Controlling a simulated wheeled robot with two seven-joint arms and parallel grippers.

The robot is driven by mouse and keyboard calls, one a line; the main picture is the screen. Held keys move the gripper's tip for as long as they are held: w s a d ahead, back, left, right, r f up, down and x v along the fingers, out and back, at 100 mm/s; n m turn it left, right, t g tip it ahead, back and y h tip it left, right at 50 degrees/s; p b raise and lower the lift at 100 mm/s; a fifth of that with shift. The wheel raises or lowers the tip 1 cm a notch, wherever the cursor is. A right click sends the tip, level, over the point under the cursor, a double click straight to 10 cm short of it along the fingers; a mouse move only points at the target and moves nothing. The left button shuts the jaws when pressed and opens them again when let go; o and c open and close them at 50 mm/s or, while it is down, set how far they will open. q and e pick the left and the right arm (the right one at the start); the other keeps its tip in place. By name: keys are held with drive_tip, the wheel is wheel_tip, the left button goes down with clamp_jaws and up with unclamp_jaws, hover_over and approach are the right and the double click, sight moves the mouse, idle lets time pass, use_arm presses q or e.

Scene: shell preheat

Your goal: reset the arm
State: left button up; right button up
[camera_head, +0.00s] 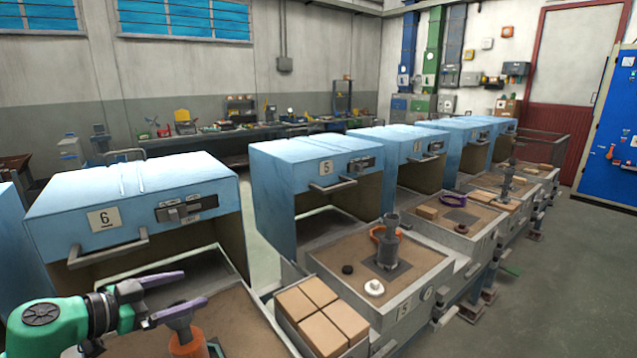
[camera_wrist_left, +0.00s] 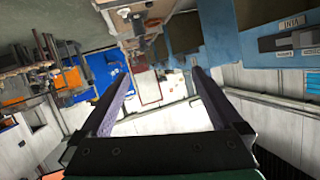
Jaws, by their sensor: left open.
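My left gripper (camera_head: 167,298) is at the lower left of the head view, in front of the blue oven hood marked 6 (camera_head: 128,212). Its two purple fingers are spread apart. In the left wrist view the gripper (camera_wrist_left: 158,95) is open with nothing between its fingers, and the view through it is tilted. My right gripper is not in view.
Station 5's hood (camera_head: 318,168) stands to the right, with a sandy tray (camera_head: 338,258) holding a grey cylinder (camera_head: 388,240). A box of tan blocks (camera_head: 322,316) sits between stations. More stations run back right. Grey floor (camera_head: 560,290) at right is clear.

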use_arm(q)
drive_tip(key=s+a+f+n+y, duration=0.3)
drive_tip(key=f+n+y, duration=0.15)
drive_tip(key=f, duration=0.35)
drive_tip(key=s+a+f+n+y, duration=0.2)
drive_tip(key=s+f+n+y, duration=0.2)
drive_tip(key=f+y, duration=0.25)
drive_tip(key=s+d+f+m+g+h, duration=0.1)
drive_tip(key=s+d+f+g+h, duration=0.1)
drive_tip(key=s+d+f+g, duration=0.45)
drive_tip(key=s+d+f+g+h, duration=0.1)
drive_tip(key=s+d+f+g, duration=0.15)
drive_tip(key=s, duration=0.65)
wheel_tip(320, 180, down, 25)
drive_tip(key=s+b, duration=0.1)
drive_tip(key=b, duration=0.3)
drive_tip(key=s+a+f+g+b, duration=0.1)
drive_tip(key=s+a+f+b, duration=0.1)
drive_tip(key=s+f, duration=1.6)
drive_tip(key=shift+a+f+m+b, duration=0.35)
drive_tip(key=shift+f+b, duration=0.15)
drive_tip(key=shift+f, duration=0.35)
